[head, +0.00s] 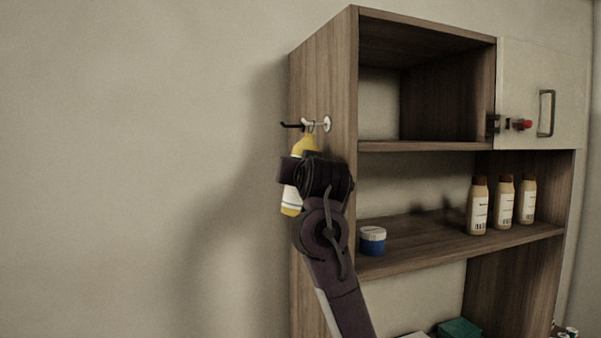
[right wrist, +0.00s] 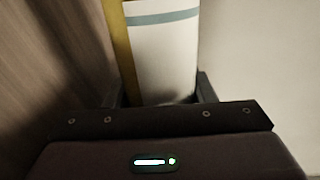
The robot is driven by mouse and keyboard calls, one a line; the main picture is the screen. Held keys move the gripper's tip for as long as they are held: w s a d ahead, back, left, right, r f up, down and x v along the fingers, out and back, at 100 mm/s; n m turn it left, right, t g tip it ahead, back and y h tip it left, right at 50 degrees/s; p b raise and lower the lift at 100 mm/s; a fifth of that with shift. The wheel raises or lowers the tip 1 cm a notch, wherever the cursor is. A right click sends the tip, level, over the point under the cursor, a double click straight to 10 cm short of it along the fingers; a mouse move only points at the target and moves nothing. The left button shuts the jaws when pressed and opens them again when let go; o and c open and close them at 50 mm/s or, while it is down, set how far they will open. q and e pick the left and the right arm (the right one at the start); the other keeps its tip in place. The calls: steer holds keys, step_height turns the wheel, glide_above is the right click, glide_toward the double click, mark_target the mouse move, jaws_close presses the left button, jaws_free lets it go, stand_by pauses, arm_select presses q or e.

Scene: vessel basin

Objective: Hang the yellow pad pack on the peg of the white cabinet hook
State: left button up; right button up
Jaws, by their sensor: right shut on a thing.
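The yellow pad pack (head: 292,198) is upright against the left side of the wooden cabinet, with a white label; its yellow top sits just below the white cabinet hook (head: 326,124). The hook's peg sticks out to the left with a dark tip. A small loop at the pack's top is at the peg; I cannot tell whether it is around it. My right gripper (head: 291,172) is shut on the pack, and the arm hides much of it. The right wrist view shows the pack (right wrist: 160,50) between the fingers (right wrist: 158,95). My left gripper is not in view.
The wooden cabinet (head: 325,75) has open shelves. A blue jar (head: 372,240) with a white lid and three bottles (head: 503,203) stand on the middle shelf. A white door (head: 565,85) with a handle and a red knob is at upper right. Free wall lies left.

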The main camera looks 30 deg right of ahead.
steer(key=o, duration=1)
steer(key=shift+o, duration=0.2)
steer(key=shift+s+a+f, duration=0.1)
steer(key=shift+s+a, duration=0.05)
steer(key=shift+s, duration=0.05)
steer(key=b+v, duration=0.4)
steer(key=v, duration=0.3)
steer(key=shift+s+a, duration=0.1)
